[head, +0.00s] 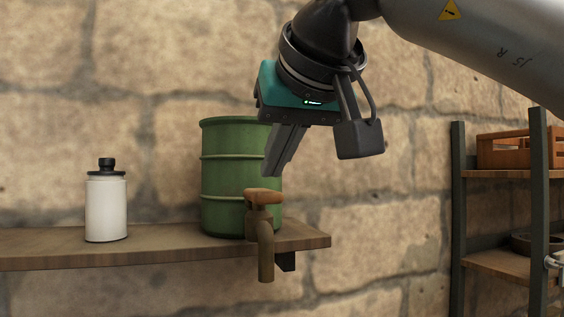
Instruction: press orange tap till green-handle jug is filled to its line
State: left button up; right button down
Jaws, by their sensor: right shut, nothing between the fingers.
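The tap (264,215) is brown-orange, with an orange handle (263,196) on top and a spout bent down past the shelf edge. It stands in front of a green ribbed drum (222,190) on a wooden shelf. My right gripper (272,172) is shut and empty, pointing down. Its fingertips are just above the tap handle in the picture, with a small gap. No stream shows under the spout. The green-handle jug is not in view, and neither is my left gripper.
A white bottle with a black cap (106,207) stands left on the wooden shelf (160,249). At right a dark-post rack (458,210) holds a wooden crate (503,150) and a dark round item (522,243). The space between shelf and rack is clear before the stone wall.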

jog(key=b+v, duration=0.1)
jog(key=v, duration=0.9)
jog(key=shift+s, duration=0.2)
jog(key=shift+d, duration=0.15)
dwell(1.3)
